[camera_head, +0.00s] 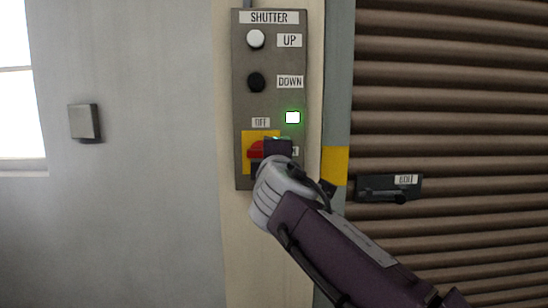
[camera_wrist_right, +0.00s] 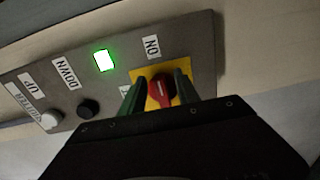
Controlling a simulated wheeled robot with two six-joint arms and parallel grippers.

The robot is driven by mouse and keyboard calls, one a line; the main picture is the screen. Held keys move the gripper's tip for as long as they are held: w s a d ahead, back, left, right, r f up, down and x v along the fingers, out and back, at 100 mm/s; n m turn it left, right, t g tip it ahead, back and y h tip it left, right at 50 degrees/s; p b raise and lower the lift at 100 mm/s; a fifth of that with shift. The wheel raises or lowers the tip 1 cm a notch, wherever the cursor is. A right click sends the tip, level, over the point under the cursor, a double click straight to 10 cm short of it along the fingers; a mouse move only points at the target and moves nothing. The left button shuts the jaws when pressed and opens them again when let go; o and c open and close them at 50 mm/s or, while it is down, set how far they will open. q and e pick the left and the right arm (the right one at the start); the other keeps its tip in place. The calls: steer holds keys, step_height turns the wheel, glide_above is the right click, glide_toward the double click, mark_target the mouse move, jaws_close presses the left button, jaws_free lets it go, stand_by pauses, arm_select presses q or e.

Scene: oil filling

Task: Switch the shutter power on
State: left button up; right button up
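The red rotary power switch (camera_head: 257,150) sits on a yellow plate low on the grey shutter panel (camera_head: 271,98). My right gripper (camera_head: 277,148) is at the switch and partly hides it and the label beside it. In the right wrist view the red knob (camera_wrist_right: 162,88) lies between the two green fingertips of the right gripper (camera_wrist_right: 160,92). Yellow plate shows between knob and fingers, so the fingers are open around it. The green lamp (camera_head: 292,117) above the switch is lit; it also shows in the wrist view (camera_wrist_right: 104,60). My left gripper is out of view.
A white UP button (camera_head: 255,39) and a black DOWN button (camera_head: 256,82) are above the switch. A brown roller shutter (camera_head: 450,120) with a dark bolt (camera_head: 388,188) is at the right. A small grey wall box (camera_head: 84,122) is at the left.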

steer(key=shift+s, duration=0.1)
steer(key=s, duration=0.9)
steer(key=shift+b, duration=0.4)
